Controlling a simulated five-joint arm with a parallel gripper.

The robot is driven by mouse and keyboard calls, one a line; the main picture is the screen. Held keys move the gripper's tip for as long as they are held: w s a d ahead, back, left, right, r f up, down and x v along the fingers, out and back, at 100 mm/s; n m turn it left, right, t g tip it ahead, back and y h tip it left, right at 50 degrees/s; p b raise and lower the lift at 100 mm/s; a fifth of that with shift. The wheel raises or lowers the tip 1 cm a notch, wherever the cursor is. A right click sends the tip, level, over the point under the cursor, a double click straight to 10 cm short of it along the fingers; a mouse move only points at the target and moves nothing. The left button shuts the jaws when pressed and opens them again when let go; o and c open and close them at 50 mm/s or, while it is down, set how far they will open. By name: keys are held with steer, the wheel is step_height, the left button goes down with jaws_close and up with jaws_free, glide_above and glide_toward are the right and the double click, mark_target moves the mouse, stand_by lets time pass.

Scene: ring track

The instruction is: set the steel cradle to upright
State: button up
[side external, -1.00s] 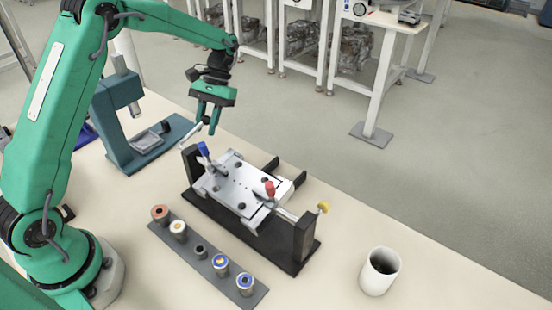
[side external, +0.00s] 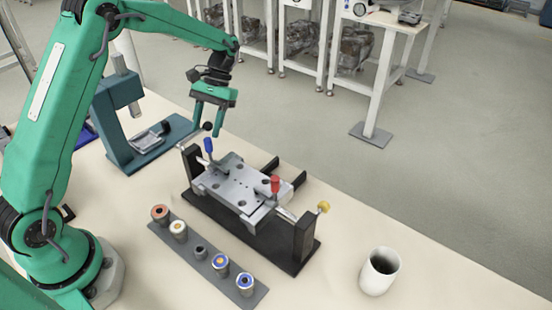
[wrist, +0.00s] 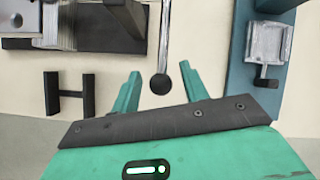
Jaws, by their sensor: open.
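The steel cradle (side external: 238,190) is a flat grey plate hung between two black posts in the side view. Its face looks close to level and turned up. A blue-handled clamp (side external: 209,147) and a red-handled clamp (side external: 275,186) stand up from it. A lever with a black ball end (side external: 207,126) is at the left post. The ball (wrist: 160,84) also shows in the wrist view, between the fingertips with gaps on both sides. My gripper (side external: 208,121) is open around the ball and appears to hold nothing.
A teal press-like stand (side external: 120,108) is left of the fixture. A grey strip with several spools (side external: 200,252) lies in front. A white cup (side external: 380,271) stands at the right. The table between fixture and cup is clear.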

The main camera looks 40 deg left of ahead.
steer(key=shift+r, duration=0.1)
steer(key=v, duration=0.7)
steer(key=shift+w+r, duration=0.2)
steer(key=shift+r, duration=0.05)
stand_by(0.4)
steer(key=s+d+r+m+t, duration=0.1)
steer(key=s+d+r+t, duration=0.15)
steer(key=s+r, duration=0.3)
steer(key=s+d+r+m+t, duration=0.1)
steer(key=s+r+t, duration=0.2)
steer(key=s+r, duration=0.25)
steer(key=s+d+f+m+t, duration=0.1)
steer(key=s+t, duration=0.5)
steer(key=s, duration=0.7)
steer(key=shift+s+d+f+y, duration=0.4)
steer(key=shift+d+f, duration=0.3)
steer(key=shift+f, duration=0.15)
